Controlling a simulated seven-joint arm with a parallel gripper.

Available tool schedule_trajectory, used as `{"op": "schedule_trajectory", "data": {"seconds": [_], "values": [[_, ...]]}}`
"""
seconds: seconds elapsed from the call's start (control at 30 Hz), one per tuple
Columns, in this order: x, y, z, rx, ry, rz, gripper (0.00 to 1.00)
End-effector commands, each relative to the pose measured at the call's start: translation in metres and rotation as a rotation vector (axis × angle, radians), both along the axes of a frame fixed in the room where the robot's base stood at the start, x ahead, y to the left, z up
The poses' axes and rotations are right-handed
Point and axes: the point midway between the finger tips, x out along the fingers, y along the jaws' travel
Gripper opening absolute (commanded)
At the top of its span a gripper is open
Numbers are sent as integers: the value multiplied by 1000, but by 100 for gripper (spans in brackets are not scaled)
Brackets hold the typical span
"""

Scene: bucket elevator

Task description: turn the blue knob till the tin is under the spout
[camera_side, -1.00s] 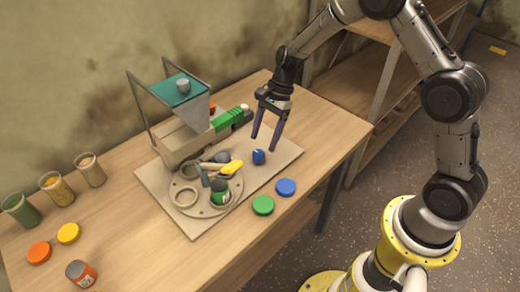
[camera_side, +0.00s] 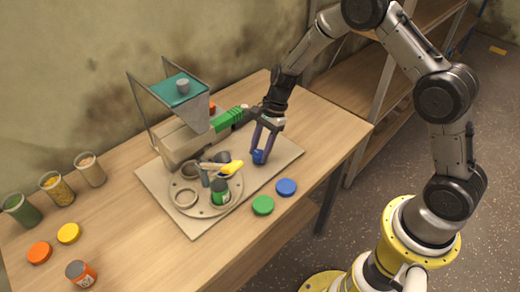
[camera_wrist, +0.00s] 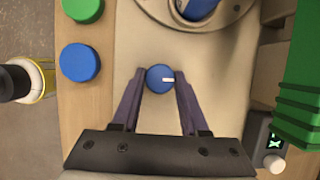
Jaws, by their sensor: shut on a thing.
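The blue knob (camera_side: 258,157) stands on the beige base board, right of the round turntable (camera_side: 212,208). My gripper (camera_side: 264,153) points down with its purple fingers on either side of the knob.
A green lid (camera_side: 263,205) and a blue lid (camera_side: 286,187) lie in front of the board. A green ribbed part (camera_side: 228,119) stands behind. Jars (camera_side: 56,189) line the left side.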

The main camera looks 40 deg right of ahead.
Motion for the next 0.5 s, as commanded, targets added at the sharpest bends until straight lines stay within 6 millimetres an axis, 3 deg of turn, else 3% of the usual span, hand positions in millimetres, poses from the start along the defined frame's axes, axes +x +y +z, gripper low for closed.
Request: {"op": "schedule_trajectory", "data": {"seconds": [0.03, 0.1, 0.5], "values": [[0, 0, 0, 0, 0, 0, 13], [0, 0, 0, 0, 0, 0, 0], [1, 0, 0, 0, 0, 51, 0]]}}
